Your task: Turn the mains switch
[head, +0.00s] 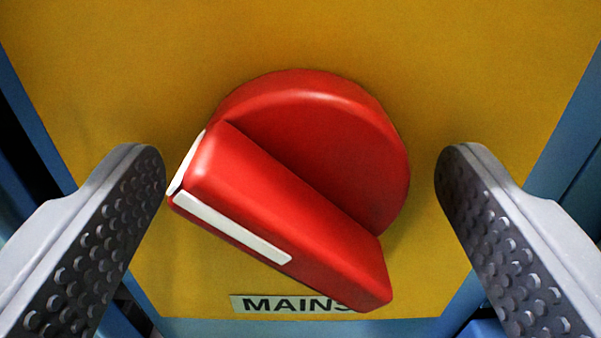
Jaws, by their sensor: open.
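The mains switch (290,190) is a red rotary knob on a yellow panel, in the middle of the head view. It has a round base and a thick raised handle bar. The bar lies tilted, from upper left to lower right. A white stripe marks its upper-left end and side. My gripper (301,180) is open, with one grey studded finger to the left of the knob and the other to the right. The left fingertip appears close to the bar's upper-left end; I cannot tell whether it touches. The right finger is apart from the knob.
The yellow panel (180,60) fills most of the view and is clear around the knob. A label reading MAINS (280,304) sits below the knob, partly covered by the bar. A blue frame (300,328) borders the panel at the sides and bottom.

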